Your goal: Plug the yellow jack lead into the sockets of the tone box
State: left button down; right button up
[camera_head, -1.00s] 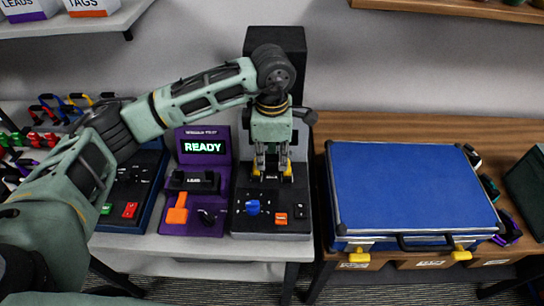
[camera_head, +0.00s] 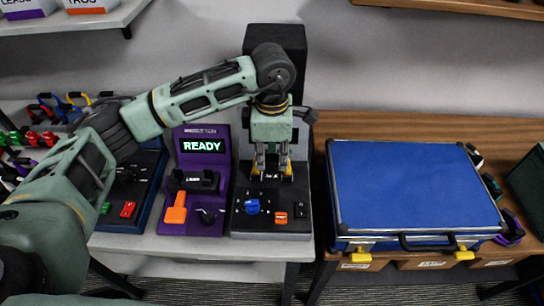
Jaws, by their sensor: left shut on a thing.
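My left gripper (camera_head: 272,172) points straight down over the back part of a black box (camera_head: 238,222), which I take to be the tone box; its label is unreadable. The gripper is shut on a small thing. Yellow parts (camera_head: 287,176) show at both fingertips, and I take the thing to be the yellow jack lead. The fingers hide most of it, and whether its ends are in the sockets cannot be told. My right gripper is not in view.
A purple unit (camera_head: 222,158) with a green READY display stands left of the black box. A blue box (camera_head: 157,190) is further left, beside several coloured leads (camera_head: 47,110). A closed blue case (camera_head: 410,190) fills the wooden table on the right.

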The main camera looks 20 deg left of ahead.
pick_arm(q)
jog(key=c, duration=1.7)
grip_release()
jog(key=shift+o, duration=0.2)
jog(key=o, duration=0.6)
jog(key=shift+c, duration=0.2)
jog(key=shift+r+p, duration=1.9)
jog(key=shift+r, duration=2.15)
jog(key=shift+s+f, duration=0.1)
